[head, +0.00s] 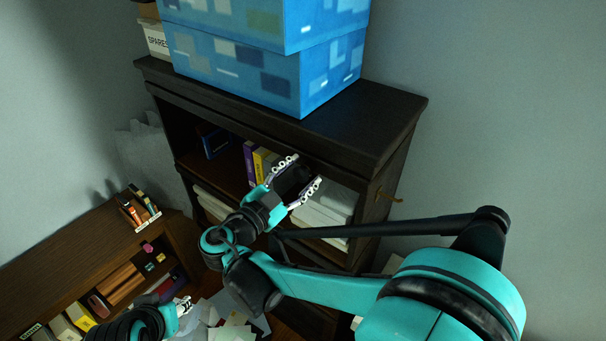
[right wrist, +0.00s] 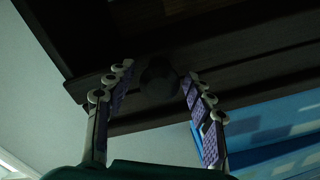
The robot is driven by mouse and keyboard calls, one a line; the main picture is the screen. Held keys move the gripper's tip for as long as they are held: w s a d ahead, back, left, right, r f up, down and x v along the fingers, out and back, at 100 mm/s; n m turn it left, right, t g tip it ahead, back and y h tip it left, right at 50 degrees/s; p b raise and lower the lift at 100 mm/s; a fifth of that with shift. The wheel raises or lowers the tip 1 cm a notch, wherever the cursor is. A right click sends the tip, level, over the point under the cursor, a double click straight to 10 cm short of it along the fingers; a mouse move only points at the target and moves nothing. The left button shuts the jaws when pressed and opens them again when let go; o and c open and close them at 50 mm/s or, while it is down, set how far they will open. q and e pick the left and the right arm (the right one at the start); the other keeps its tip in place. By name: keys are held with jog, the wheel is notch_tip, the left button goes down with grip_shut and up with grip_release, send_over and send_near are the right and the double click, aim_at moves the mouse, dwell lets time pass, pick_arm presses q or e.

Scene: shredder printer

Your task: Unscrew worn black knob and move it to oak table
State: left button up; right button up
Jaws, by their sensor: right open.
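A round black knob (right wrist: 158,80) shows in the right wrist view against dark wood. It lies between the fingertips of my right gripper (right wrist: 160,73), with visible gaps on both sides. In the head view my right gripper (head: 306,170) is open in front of the dark cabinet (head: 390,128), below its top edge. The knob cannot be made out there. My left gripper (head: 185,308) shows only partly at the lower left, low and away from the cabinet; its jaws are unclear. I cannot tell whether any surface in view is the oak table.
Blue patterned boxes (head: 240,68) stand on the cabinet top. A box marked SPARES (head: 156,38) is beside them. A low brown bookcase (head: 75,252) with small items stands at the left. Papers (head: 232,332) litter the floor. The cabinet's right top is clear.

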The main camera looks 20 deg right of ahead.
dwell(0.3)
jog(key=m, duration=0.6)
jog(key=shift+b, duration=0.3)
jog(key=m, duration=0.4)
grip_shut()
